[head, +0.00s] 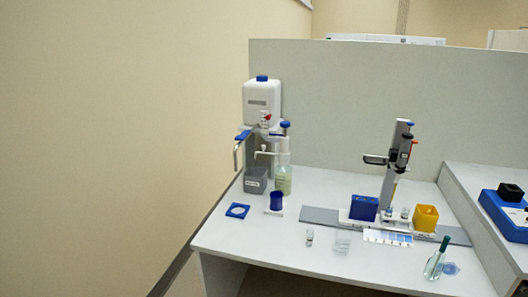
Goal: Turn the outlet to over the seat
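A bottle with a blue-topped pump head (285,128) stands near the back left of the bench, its lower part holding pale green liquid (284,182). A thin pale outlet tube (268,153) reaches left from its head, with its tip turned down. A blue and white flat seat-like piece with a round ring (237,210) lies on the bench, in front and to the left of the bottle. The outlet tip looks to be behind this piece, not above it. I cannot tell for sure which piece is the seat. Neither gripper is in view.
The front left bench is clear.

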